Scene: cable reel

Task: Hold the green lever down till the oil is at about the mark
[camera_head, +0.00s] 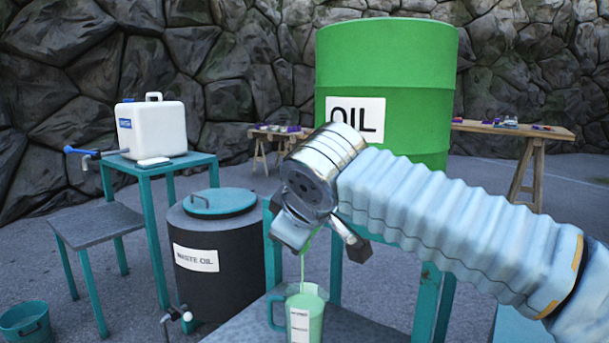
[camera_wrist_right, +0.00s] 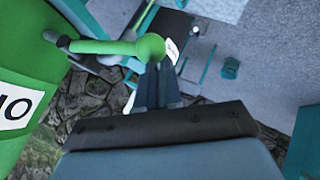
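The green oil drum (camera_head: 385,80) with its OIL label stands behind my right arm. In the right wrist view the green lever (camera_wrist_right: 95,47) runs out from the drum's side to a round knob. My right gripper (camera_wrist_right: 158,70) has its fingers close together at the knob and looks shut, touching or very near it. In the head view my wrist hides the lever and most of the tap. A thin green stream of oil (camera_head: 303,262) falls into a green handled jug (camera_head: 317,305) with a white label. The oil level and the mark are not clear. My left gripper is not in view.
A black waste oil drum (camera_head: 215,278) with a teal lid stands left of the jug's table (camera_head: 245,328). A white canister (camera_head: 155,130) with a blue-handled tap sits on a teal stand. A teal bucket (camera_head: 25,322) is at the lower left. A wooden bench (camera_head: 520,130) stands behind.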

